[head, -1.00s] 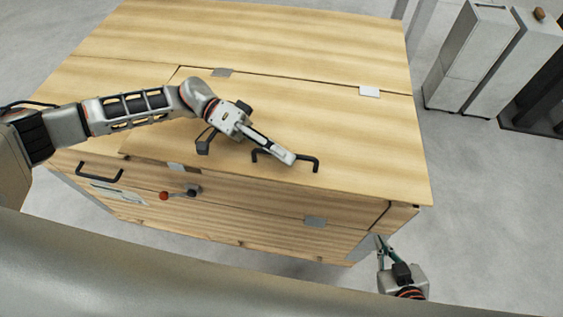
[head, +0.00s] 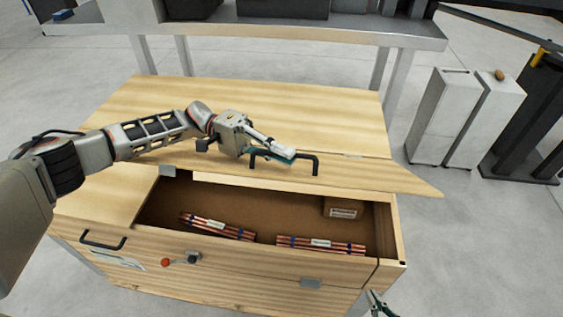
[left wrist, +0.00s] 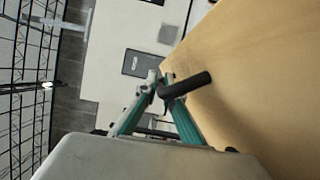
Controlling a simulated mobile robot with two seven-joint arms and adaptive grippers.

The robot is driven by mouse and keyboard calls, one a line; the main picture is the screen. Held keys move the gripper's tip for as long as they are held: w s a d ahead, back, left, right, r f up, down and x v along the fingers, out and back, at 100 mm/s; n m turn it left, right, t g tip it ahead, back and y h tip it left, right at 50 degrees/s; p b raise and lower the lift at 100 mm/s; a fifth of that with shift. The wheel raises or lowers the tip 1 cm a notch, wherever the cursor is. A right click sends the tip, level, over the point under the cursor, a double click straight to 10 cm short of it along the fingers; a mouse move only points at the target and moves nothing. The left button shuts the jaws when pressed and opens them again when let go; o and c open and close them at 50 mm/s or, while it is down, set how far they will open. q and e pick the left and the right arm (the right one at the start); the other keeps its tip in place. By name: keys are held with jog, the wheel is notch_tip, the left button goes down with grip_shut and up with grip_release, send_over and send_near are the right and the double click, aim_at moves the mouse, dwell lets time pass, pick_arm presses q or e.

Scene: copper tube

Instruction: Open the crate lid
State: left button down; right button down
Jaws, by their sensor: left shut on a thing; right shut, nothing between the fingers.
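The wooden crate (head: 230,270) stands in front of me with its lid (head: 370,176) partly raised. The lid's front edge is lifted clear of the crate and its back edge stays at the hinge side. A black handle (head: 315,164) is fixed on the lid. My left gripper (head: 287,154) is shut on this handle; in the left wrist view the fingers (left wrist: 160,92) close around the handle bar (left wrist: 190,84). Inside the crate lie two bundles of copper tubes (head: 215,226) (head: 320,245) and a small cardboard box (head: 343,208). My right gripper (head: 378,303) is shut and empty at the crate's front right, partly cut off.
A grey table (head: 300,34) stands behind the crate. White cabinets (head: 440,115) stand to the right. Floor between crate and cabinets is free.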

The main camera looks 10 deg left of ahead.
pick_arm(q)
jog(key=shift+w+r, duration=0.1)
jog(key=shift+r, duration=0.05)
pick_arm(e)
jog(key=shift+f, duration=0.1)
pick_arm(q)
jog(key=c, duration=2.4)
grip_release()
jog(key=shift+c, duration=0.2)
pick_arm(e)
jog(key=shift+s+f, duration=0.15)
pick_arm(q)
jog(key=shift+a, duration=0.1)
pick_arm(e)
jog(key=shift+d, duration=0.15)
pick_arm(q)
jog(key=v, duration=1.2)
